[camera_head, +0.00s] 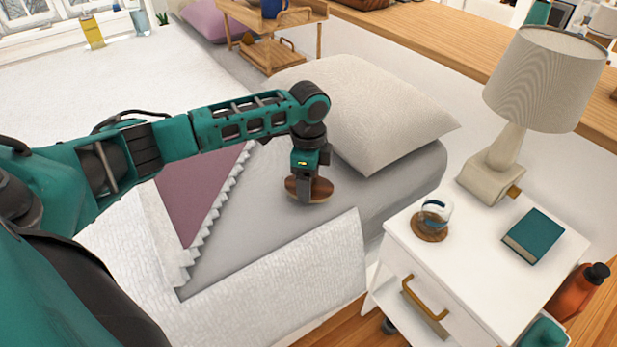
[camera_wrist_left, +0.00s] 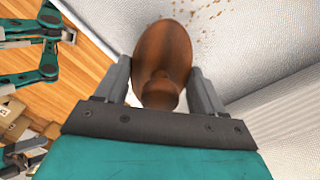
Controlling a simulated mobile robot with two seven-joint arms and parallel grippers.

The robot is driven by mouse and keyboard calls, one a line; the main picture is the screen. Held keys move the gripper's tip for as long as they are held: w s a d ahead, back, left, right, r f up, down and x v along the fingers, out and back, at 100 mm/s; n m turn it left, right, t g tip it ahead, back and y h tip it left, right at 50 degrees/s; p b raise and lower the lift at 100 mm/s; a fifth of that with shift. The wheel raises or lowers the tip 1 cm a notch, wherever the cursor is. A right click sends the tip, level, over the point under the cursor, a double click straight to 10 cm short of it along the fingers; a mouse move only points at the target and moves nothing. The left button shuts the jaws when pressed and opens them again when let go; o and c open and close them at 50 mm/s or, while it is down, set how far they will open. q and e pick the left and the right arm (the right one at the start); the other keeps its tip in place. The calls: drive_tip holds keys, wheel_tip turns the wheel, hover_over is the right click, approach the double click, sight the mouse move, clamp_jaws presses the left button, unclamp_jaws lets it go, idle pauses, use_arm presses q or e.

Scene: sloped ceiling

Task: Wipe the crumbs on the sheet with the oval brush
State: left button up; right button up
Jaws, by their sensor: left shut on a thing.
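The oval brush (camera_head: 320,189) has a brown wooden top. My left gripper (camera_head: 307,182) is shut on it, over the grey sheet (camera_head: 265,235) in front of the pillow. In the left wrist view the brush (camera_wrist_left: 163,50) sits between the two fingers of the left gripper (camera_wrist_left: 163,75). Brown crumbs (camera_wrist_left: 215,13) are scattered on the pale cloth beyond and right of the brush. No crumbs can be made out in the head view. The brush's underside is hidden, so I cannot tell whether it touches the sheet.
A pale pillow (camera_head: 360,115) lies behind the gripper. A folded white cover (camera_head: 285,278) and a purple blanket (camera_head: 195,200) lie in front and left.

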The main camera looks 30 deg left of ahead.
use_arm(q)
drive_tip(key=shift+f, duration=0.9)
drive_tip(key=shift+a, duration=0.1)
